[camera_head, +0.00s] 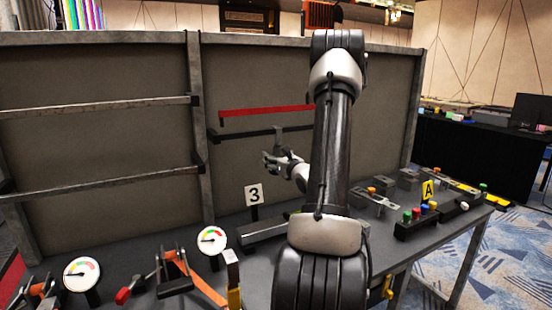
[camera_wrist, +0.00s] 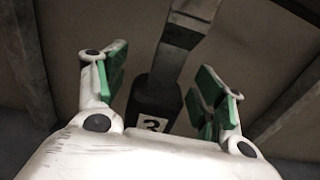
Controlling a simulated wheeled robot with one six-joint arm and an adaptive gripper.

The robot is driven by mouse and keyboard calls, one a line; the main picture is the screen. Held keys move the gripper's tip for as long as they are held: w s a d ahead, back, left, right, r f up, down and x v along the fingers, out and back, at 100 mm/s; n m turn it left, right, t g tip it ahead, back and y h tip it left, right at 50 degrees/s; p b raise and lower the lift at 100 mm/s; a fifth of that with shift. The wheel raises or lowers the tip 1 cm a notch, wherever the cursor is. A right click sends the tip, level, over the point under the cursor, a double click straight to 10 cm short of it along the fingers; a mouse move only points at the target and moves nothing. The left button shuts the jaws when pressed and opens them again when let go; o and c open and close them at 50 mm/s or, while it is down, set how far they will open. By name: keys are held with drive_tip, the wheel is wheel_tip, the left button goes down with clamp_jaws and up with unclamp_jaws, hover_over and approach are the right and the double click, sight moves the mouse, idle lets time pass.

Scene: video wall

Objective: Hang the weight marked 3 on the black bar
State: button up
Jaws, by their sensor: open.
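The weight marked 3 (camera_wrist: 154,100) is a dark block with a white label in the wrist view. A grey metal strap (camera_wrist: 182,45) runs up from it. The weight sits between the two green-padded fingers of my gripper (camera_wrist: 160,92), which are spread apart with gaps on both sides. In the head view my gripper (camera_head: 271,163) is just below the black bar (camera_head: 245,136) on the upright panel. The grey strap shows there above the fingers, at the black bar; I cannot tell whether its hook rests on it. The weight's body is not clear in the head view.
A red bar (camera_head: 262,112) is above the black bar. Two grey rails (camera_head: 95,107) cross the left panel. The table below carries a sign with 3 (camera_head: 254,193), round gauges (camera_head: 212,239), a clamp (camera_head: 172,272) and coloured buttons (camera_head: 425,211).

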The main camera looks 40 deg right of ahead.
drive_tip(key=v, duration=1.2)
